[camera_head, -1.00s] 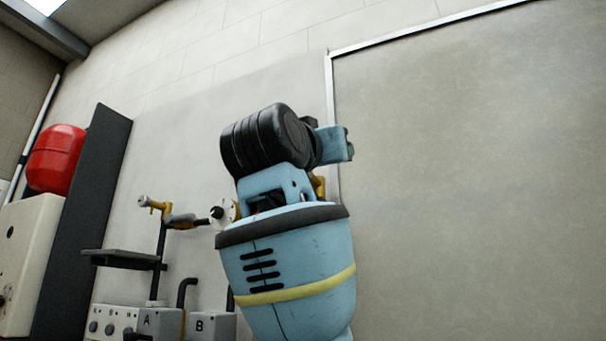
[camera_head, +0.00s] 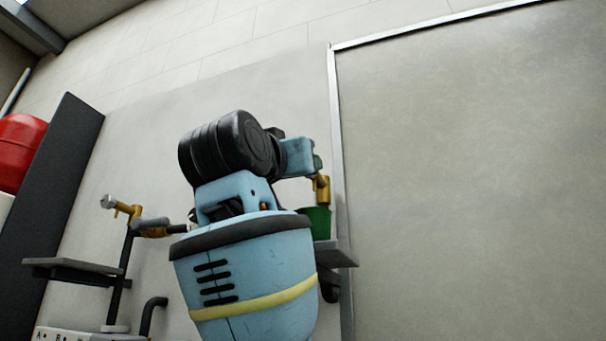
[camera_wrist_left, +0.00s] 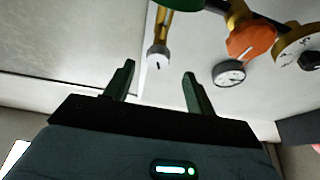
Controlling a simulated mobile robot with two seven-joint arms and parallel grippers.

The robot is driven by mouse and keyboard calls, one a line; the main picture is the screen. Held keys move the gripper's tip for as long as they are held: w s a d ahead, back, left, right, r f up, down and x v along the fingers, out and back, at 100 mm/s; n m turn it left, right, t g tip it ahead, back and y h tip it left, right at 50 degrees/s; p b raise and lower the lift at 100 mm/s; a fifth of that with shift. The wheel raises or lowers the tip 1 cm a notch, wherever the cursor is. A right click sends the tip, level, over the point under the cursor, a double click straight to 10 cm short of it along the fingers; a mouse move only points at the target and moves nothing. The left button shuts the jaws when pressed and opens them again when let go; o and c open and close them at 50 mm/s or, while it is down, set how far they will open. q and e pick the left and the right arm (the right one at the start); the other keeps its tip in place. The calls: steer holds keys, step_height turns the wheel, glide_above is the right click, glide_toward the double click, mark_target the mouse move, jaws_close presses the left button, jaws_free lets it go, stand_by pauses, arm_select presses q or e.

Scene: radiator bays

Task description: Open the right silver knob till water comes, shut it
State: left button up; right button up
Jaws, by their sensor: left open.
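My left gripper (camera_wrist_left: 159,69) is open and empty in the left wrist view, its two dark green fingers apart. A silver knob (camera_wrist_left: 158,57) on the end of a brass fitting (camera_wrist_left: 177,20) shows just beyond the gap between the fingertips; whether it lies between them in depth I cannot tell. In the head view my left arm hides most of the right-hand fitting; only a brass part (camera_head: 321,189) shows, above a green cup (camera_head: 319,222). Another silver knob (camera_head: 107,201) on a brass valve (camera_head: 130,211) is at the left. I see no water.
The green cup stands on a small grey shelf (camera_head: 335,254). An orange-red knob (camera_wrist_left: 252,39) and two dials (camera_wrist_left: 229,73) (camera_wrist_left: 298,52) are right of the fingers. Another shelf (camera_head: 75,270), a dark panel (camera_head: 55,190) and a red tank (camera_head: 18,150) are at the left.

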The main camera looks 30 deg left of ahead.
arm_select(q)
steer(key=shift+d, duration=0.15)
steer(key=shift+p+x, duration=0.3)
steer(key=shift+x, duration=3.55)
steer(key=c, duration=0.9)
steer(key=shift+c, duration=0.3)
